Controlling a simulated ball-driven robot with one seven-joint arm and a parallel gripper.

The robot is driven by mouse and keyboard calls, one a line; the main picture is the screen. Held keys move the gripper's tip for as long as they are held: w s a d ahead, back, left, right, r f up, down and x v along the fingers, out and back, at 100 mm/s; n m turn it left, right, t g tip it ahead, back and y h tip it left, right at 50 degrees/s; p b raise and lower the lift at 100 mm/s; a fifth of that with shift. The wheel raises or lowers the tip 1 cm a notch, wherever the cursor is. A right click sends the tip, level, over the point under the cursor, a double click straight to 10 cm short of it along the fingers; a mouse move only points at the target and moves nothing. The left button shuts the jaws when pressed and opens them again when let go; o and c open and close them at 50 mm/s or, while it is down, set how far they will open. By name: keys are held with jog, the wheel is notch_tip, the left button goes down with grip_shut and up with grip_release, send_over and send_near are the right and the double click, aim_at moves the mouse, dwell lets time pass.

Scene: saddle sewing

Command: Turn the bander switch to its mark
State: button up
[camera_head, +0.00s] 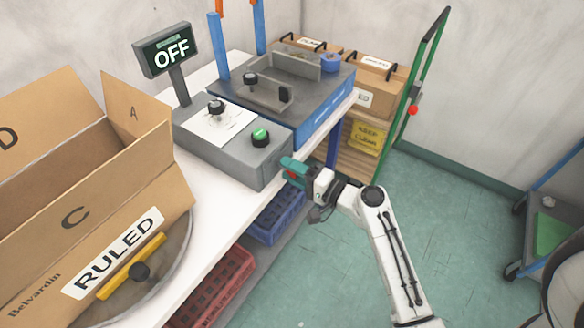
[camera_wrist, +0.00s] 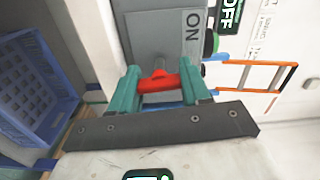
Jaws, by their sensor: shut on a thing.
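The bander's grey control box (camera_head: 235,145) sits on the white bench, with a black knob and a green button on top. Its display (camera_head: 166,52) reads OFF. The red switch handle (camera_wrist: 165,80) shows in the wrist view on the box's side, between the teal fingers of my gripper (camera_wrist: 158,74). My gripper (camera_head: 288,168) is shut on the handle at the box's right end in the head view. An ON label (camera_wrist: 193,32) is on the grey face to the right of the handle. The fingers hide part of the handle.
An open cardboard box (camera_head: 75,215) marked RULED stands at left on a round turntable. Blue (camera_head: 277,218) and red (camera_head: 222,288) crates sit under the bench. A green hand truck (camera_head: 428,60) stands behind at right.

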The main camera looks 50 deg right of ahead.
jog(key=shift+m, duration=0.4)
jog(key=o, duration=1.1)
jog(key=shift+c, duration=0.2)
jog(key=s+b, duration=0.1)
jog(key=s, duration=0.9)
jog(key=shift+s+d+b, duration=0.25)
jog(key=shift+s+b, duration=0.15)
jog(key=shift+a, duration=0.1)
